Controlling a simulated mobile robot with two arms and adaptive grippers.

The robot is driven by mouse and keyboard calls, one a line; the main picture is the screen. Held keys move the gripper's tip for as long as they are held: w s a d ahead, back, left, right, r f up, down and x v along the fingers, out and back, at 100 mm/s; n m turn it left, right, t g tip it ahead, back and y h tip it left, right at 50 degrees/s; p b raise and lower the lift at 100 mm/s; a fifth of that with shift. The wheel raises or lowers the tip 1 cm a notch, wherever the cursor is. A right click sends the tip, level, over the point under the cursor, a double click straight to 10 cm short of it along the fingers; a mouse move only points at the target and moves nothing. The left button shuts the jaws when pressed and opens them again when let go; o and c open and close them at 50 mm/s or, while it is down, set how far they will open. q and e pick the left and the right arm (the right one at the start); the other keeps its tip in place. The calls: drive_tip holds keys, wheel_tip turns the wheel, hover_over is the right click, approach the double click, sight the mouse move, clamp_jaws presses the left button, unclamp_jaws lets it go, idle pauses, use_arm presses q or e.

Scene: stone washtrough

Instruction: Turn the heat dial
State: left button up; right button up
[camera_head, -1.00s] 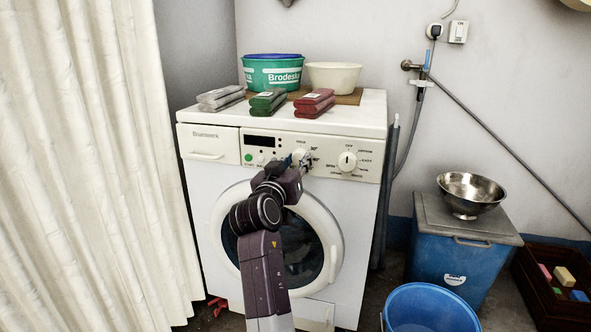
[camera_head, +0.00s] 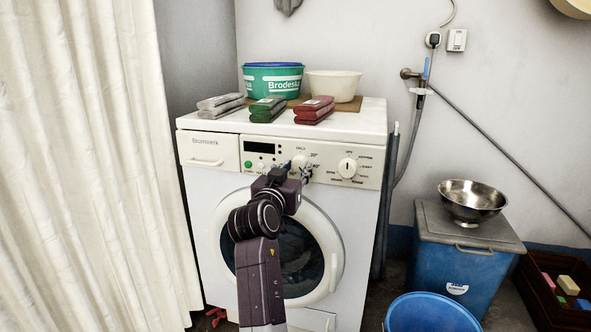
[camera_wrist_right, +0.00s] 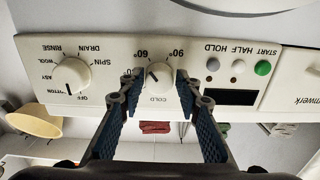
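The heat dial (camera_head: 299,161) is a round cream knob on the washing machine's front panel, left of the program dial (camera_head: 347,167). In the right wrist view, which is upside down, the heat dial (camera_wrist_right: 158,75) sits between the two fingertips of my right gripper (camera_wrist_right: 158,84). Temperature marks and the word COLD surround it. The fingers are apart, one on each side, with a small gap visible to the knob. In the head view my right gripper (camera_head: 304,172) is at the panel and partly covers the dial's lower edge. My left gripper is not in view.
The washing machine (camera_head: 205,230) carries folded cloths, a green tub (camera_head: 272,80) and a cream bowl (camera_head: 334,85) on top. A curtain (camera_head: 90,160) hangs at left. A blue bin (camera_head: 450,270) with a metal bowl (camera_head: 472,198) and a blue bucket (camera_head: 432,312) stand at right.

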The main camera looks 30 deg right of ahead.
drive_tip(key=shift+o, duration=1.3)
drive_tip(key=shift+r, duration=0.35)
wheel_tip(320, 180, up, 9)
drive_tip(key=shift+r, duration=0.3)
